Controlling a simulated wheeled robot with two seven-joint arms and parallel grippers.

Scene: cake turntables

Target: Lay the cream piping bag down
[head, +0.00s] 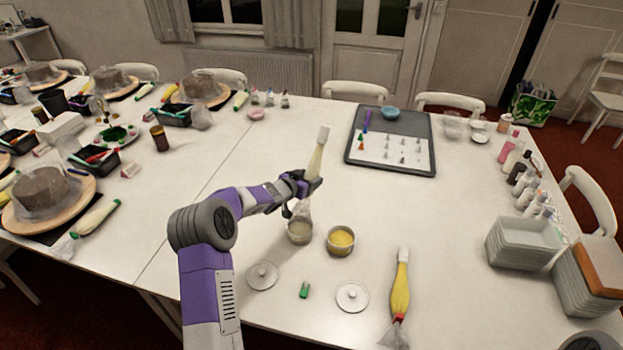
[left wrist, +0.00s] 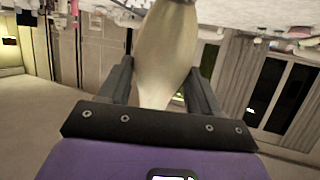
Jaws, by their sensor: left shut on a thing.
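The cream piping bag (head: 316,160) is held upright, slightly tilted, with its white end up, in the head view. My left gripper (head: 304,186) is shut on it above the table. In the left wrist view the bag (left wrist: 166,55) fills the space between the two fingers (left wrist: 160,90). The bag's clear lower end hangs at or just above a small bowl (head: 299,231) of pale cream; I cannot tell if it touches. My right gripper does not show.
A bowl of yellow cream (head: 341,240), two lids (head: 262,276) (head: 352,296), a green cap (head: 304,290) and a yellow piping bag (head: 400,290) lie nearby. A grey tray with a white sheet (head: 390,170) stands behind.

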